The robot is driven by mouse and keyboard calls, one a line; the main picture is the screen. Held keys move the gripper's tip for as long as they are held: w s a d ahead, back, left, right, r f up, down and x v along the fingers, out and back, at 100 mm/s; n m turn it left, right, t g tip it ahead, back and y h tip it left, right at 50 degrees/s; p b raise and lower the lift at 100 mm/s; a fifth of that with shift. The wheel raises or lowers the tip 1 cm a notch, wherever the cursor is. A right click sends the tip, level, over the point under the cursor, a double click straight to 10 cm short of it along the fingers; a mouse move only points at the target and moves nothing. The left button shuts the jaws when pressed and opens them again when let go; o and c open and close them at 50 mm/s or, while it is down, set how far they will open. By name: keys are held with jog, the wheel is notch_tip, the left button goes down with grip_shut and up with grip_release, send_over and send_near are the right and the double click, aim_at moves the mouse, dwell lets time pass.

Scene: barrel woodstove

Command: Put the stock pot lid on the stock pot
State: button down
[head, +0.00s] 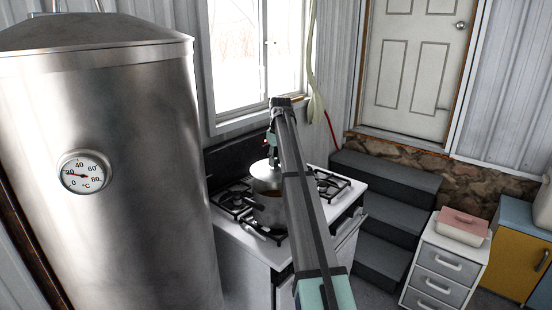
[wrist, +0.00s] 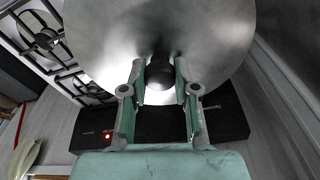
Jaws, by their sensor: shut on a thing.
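The stock pot lid (head: 264,172) is a shiny metal disc, held over the stove. In the wrist view the lid (wrist: 105,45) fills the upper part of the picture. My gripper (wrist: 160,77) is shut on the lid's dark knob (wrist: 161,72), one finger on each side. In the head view my gripper (head: 272,150) is above the lid, partly hidden by my arm. The stock pot (head: 268,212) stands on the stove below the lid. My arm hides its right side. The lid appears raised above the pot; the exact gap is hard to tell.
The white stove (head: 243,245) has black burner grates (head: 231,199) around the pot. A large steel tank (head: 120,170) with a dial stands close on the left. Dark steps (head: 392,210) and a drawer cabinet (head: 440,270) are on the right. A window is behind the stove.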

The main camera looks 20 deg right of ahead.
aim_at(276, 167)
jog(key=shift+f+b, duration=0.5)
jog(key=shift+f, duration=2)
jog(key=shift+f+p, duration=0.4)
jog(key=shift+f, duration=0.3)
dwell(1.5)
jog(key=shift+c, duration=2.4)
grip_release()
jog(key=shift+r, duration=0.1)
jog(key=shift+s+d+r+p, duration=0.1)
jog(key=shift+s+r+p, duration=0.15)
jog(key=shift+r+p, duration=1)
jog(key=shift+s+r+p, duration=0.2)
jog(key=shift+r+p, duration=0.15)
jog(key=shift+r, duration=1.75)
